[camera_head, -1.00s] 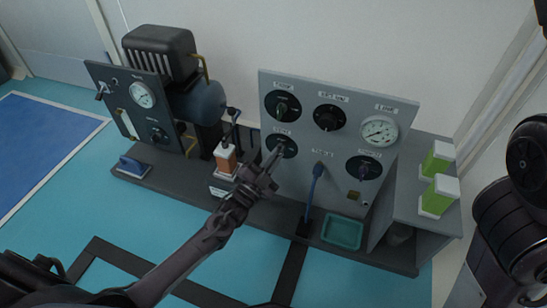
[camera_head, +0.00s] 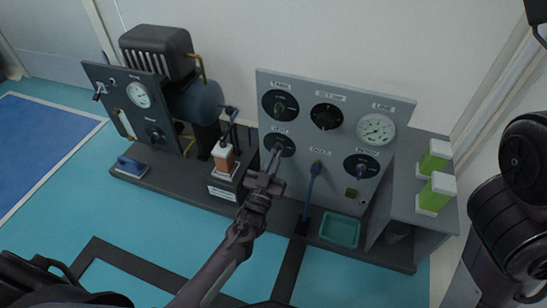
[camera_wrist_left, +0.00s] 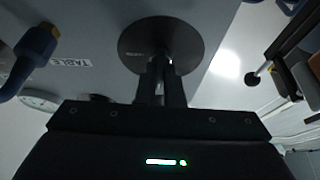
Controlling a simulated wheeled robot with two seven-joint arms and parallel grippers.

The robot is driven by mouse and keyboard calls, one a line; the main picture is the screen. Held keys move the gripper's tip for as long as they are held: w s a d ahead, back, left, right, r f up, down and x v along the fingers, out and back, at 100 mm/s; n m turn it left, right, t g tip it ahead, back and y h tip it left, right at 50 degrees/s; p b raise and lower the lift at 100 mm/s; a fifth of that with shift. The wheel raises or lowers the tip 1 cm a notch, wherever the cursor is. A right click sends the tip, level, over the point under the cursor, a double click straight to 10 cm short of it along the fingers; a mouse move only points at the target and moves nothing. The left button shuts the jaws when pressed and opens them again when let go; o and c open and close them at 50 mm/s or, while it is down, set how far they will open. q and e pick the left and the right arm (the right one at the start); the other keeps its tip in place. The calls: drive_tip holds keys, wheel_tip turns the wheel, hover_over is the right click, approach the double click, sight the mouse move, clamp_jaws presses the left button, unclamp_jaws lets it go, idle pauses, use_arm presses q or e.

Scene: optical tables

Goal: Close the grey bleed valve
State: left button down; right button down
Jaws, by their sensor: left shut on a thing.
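A grey panel (camera_head: 335,92) carries several valve knobs on round black dials. The lower-left valve (camera_head: 281,144) sits left of the blue hose; its label is too small to read, so I cannot confirm from lettering that it is the bleed valve. My left gripper (camera_head: 273,160) reaches up to this valve from the front. In the left wrist view the two fingers (camera_wrist_left: 161,82) are shut on the valve's knob, in front of its dark dial (camera_wrist_left: 160,40). The fingers hide most of the knob, so its turn angle cannot be told. My right gripper is out of view.
A blue hose (camera_head: 310,195) hangs close right of the gripper. A teal tray (camera_head: 340,230) lies on the bench below. An orange-filled bottle (camera_head: 223,157) stands left of the gripper. Green-and-white boxes (camera_head: 434,192) stand at the right. A gauge (camera_head: 376,129) is at the panel's upper right.

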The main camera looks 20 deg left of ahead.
use_arm(q)
drive_tip(key=shift+n, duration=0.3)
drive_tip(key=c, duration=1.6)
unclamp_jaws()
drive_tip(key=shift+o, duration=0.2)
